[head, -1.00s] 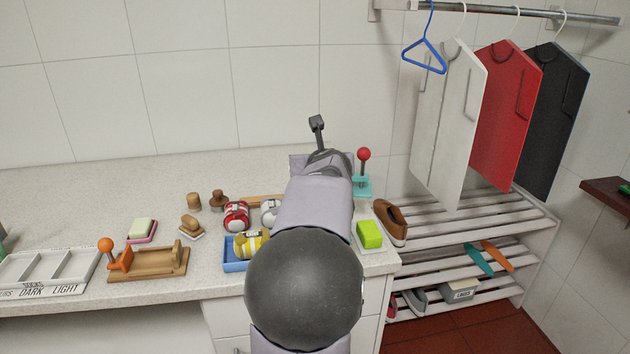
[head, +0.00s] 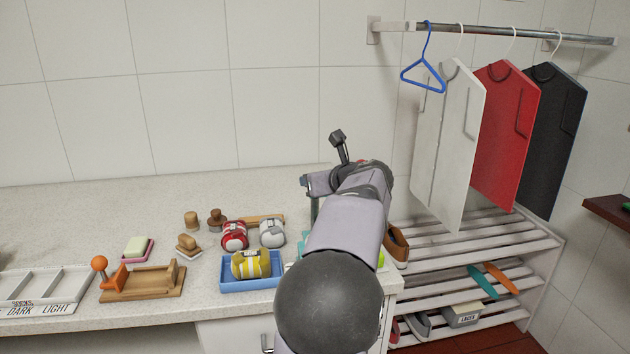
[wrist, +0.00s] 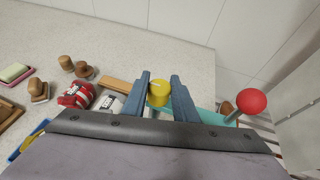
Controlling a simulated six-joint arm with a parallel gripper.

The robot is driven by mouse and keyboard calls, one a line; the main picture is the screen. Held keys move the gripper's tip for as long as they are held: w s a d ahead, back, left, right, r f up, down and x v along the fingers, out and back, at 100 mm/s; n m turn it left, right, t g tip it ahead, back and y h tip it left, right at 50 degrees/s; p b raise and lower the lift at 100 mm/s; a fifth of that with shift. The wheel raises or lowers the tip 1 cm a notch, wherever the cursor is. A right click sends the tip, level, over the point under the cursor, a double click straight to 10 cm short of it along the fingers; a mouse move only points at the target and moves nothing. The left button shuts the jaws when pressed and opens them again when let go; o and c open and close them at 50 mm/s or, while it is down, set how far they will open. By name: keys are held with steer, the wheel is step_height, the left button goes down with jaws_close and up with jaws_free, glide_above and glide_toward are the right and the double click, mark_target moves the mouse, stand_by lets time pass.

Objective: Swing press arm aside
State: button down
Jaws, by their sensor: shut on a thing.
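In the wrist view, my gripper (wrist: 161,80) has its two blue-grey fingers on either side of a yellow knob (wrist: 158,91) and is shut on it. A teal bar (wrist: 208,116) of the press extends to the right from behind the fingers. A red ball knob (wrist: 251,101) stands on a stem at its right part. In the head view my arm covers most of the press, and the yellow knob is hidden. My gripper (head: 312,205) reaches over the counter's right end there.
A blue tray (head: 235,287) holds a yellow striped bundle (head: 250,264); red (head: 234,235) and grey (head: 272,232) bundles lie behind it. A wooden stand with an orange knob (head: 99,263) is at left. Hanging garments (head: 505,135) and a slatted rack (head: 480,240) are right.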

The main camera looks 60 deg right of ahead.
steer(key=c, duration=1.4)
jaws_free()
steer(key=shift+r, duration=0.1)
steer(key=v, duration=0.7)
steer(key=shift+s+b, duration=0.15)
steer(key=shift+b, duration=0.25)
